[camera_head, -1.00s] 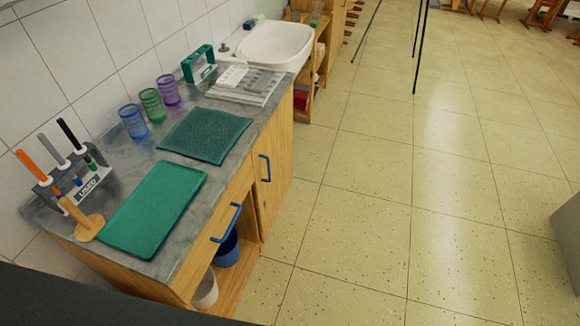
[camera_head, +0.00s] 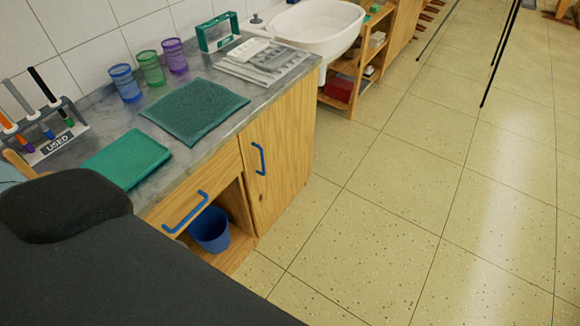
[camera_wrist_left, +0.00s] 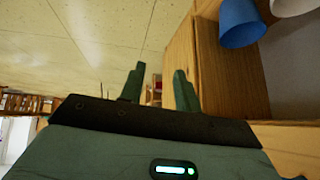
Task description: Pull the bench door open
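The bench door (camera_head: 286,140) is a light wooden panel under the worktop, with a blue vertical handle (camera_head: 258,158) near its left edge. It looks shut. My left gripper shows in the left wrist view (camera_wrist_left: 158,90) with two dark green fingers apart and nothing between them. Wooden bench panels (camera_wrist_left: 232,82) are beside its right finger; the door handle cannot be made out there. In the head view a dark part of my left arm covers the lower left, and the fingers are hidden. My right gripper is out of view.
Left of the door are a drawer with a blue handle (camera_head: 184,212) and an open bay holding a blue bucket (camera_head: 210,230). The worktop carries a green tray (camera_head: 130,158), a green mat (camera_head: 194,110) and cups. The tiled floor (camera_head: 390,210) in front is clear.

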